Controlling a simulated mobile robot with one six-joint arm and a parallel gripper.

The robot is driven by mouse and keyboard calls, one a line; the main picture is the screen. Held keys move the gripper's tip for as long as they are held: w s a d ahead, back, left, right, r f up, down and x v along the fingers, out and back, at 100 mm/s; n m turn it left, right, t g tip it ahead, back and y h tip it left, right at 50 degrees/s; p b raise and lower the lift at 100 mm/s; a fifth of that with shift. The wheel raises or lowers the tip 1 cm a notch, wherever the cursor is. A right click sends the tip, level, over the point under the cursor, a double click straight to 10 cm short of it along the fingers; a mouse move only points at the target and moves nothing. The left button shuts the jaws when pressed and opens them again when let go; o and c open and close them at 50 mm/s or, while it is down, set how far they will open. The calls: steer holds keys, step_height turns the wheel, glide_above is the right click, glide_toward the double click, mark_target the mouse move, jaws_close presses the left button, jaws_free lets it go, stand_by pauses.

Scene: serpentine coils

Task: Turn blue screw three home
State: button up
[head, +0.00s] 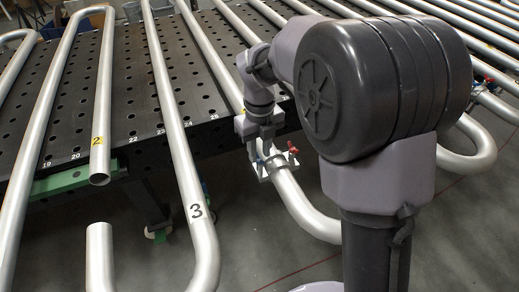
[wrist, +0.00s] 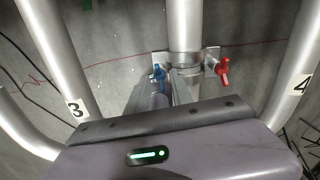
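The blue screw (wrist: 158,72) shows in the wrist view on the left side of a grey clamp (wrist: 186,69) around an upright pipe (wrist: 186,28). A red screw (wrist: 224,70) sits on the clamp's right side. My gripper (wrist: 158,92) reaches up towards the blue screw and covers the area just below it; I cannot tell whether they touch. In the head view, my gripper (head: 265,150) is at the clamp by the table's front edge. The red screw (head: 292,151) shows just right of it. The blue screw is not clear there, and the fingertips are too small to read.
Pipes marked 3 (wrist: 75,105) and 4 (wrist: 301,85) stand left and right of the clamp in the wrist view. The perforated dark table (head: 130,75) carries several long bent pipes. Open floor (head: 250,235) lies in front of it.

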mark_target(259, 156)
step_height(259, 156, up, 17)
steer(key=p, duration=0.7)
steer(key=shift+r, duration=0.2)
steer(key=s+d+n+t+y+b, duration=0.1)
steer(key=s+d+n+t, duration=0.2)
steer(key=s+n, duration=0.8)
steer(key=s+d+n+t+y+b, duration=0.1)
steer(key=s+d+n+t, duration=0.1)
steer(key=s+n, duration=0.9)
steer(key=d+n, duration=0.1)
steer(key=n, duration=0.3)
steer(key=shift+s+f+n+t, duration=0.25)
steer(key=shift+f+n+t, duration=0.05)
steer(key=shift+t, duration=0.1)
